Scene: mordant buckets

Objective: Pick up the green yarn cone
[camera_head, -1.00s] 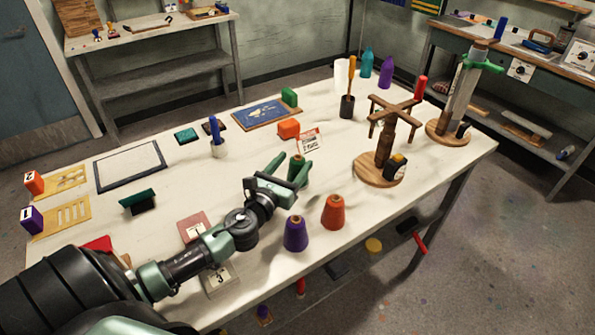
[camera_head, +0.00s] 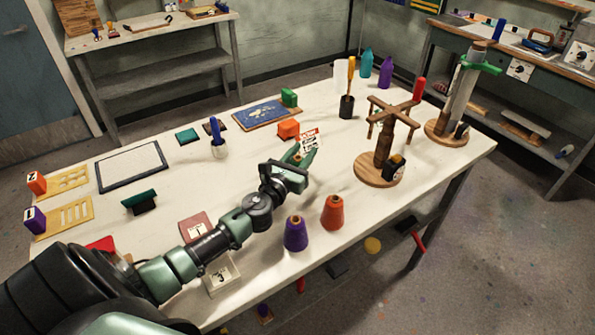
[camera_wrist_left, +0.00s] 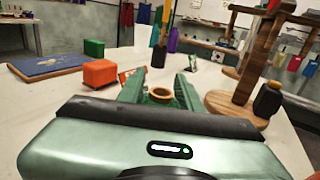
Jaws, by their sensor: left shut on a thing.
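The green yarn cone (camera_wrist_left: 161,94) stands upright between the fingers of my left gripper in the left wrist view; its brown top ring shows, and its lower part is hidden behind the gripper body. My left gripper (camera_head: 301,158) is shut on it over the middle of the white table. In the head view the cone is mostly hidden by the fingers, with only a bit of its top (camera_head: 296,158) showing. I cannot tell whether the cone touches the table. My right gripper is not in view.
A purple cone (camera_head: 295,234) and an orange-red cone (camera_head: 333,212) stand near the front edge. A wooden cross-armed winder (camera_head: 380,175) stands to the right. An orange block (camera_head: 288,130) and a small sign (camera_head: 311,138) are just behind the gripper.

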